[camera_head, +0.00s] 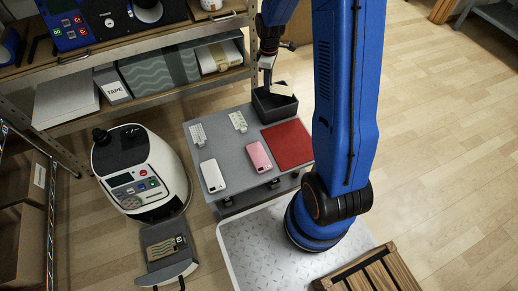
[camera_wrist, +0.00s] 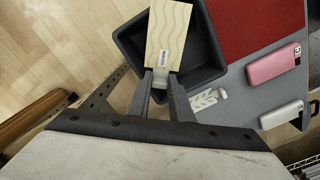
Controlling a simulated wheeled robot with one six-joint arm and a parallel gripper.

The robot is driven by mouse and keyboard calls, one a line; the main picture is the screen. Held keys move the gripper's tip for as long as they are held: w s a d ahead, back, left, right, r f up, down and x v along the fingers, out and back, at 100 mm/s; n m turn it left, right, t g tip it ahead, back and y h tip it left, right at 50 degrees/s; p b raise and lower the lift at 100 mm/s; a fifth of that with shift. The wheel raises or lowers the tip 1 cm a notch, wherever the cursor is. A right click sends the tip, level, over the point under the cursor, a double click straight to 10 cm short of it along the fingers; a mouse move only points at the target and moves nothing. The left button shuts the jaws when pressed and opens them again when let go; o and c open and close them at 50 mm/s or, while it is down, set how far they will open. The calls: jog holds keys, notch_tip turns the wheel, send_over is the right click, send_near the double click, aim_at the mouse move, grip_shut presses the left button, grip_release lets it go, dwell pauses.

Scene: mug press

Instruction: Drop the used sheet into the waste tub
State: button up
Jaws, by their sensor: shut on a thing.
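My gripper (camera_head: 267,72) is shut on the used sheet (camera_head: 281,90), a cream piece with wavy lines. In the wrist view my gripper (camera_wrist: 161,82) pinches the sheet (camera_wrist: 167,38) by its whitish end, near a small dark-lettered label. The dark waste tub (camera_head: 276,108) stands at the far right corner of the grey table. In the wrist view the sheet overlaps the tub (camera_wrist: 210,45), covering its left part. The sheet appears over the tub's opening; its exact height above the rim is hard to tell.
The grey table (camera_head: 228,158) holds a red mat (camera_head: 288,145), a pink phone case (camera_head: 258,157), a white one (camera_head: 213,176) and two pale patterned pieces (camera_head: 198,134). A metal shelf (camera_head: 160,98) stands behind. A white-and-black machine (camera_head: 140,175) stands left of the table.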

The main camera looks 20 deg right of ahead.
jog(key=shift+f, duration=0.85)
jog(key=o, duration=1)
jog(key=shift+c, duration=0.2)
jog(key=shift+r, duration=0.15)
notch_tip(320, 180, up, 17)
jog(key=shift+r, duration=0.1)
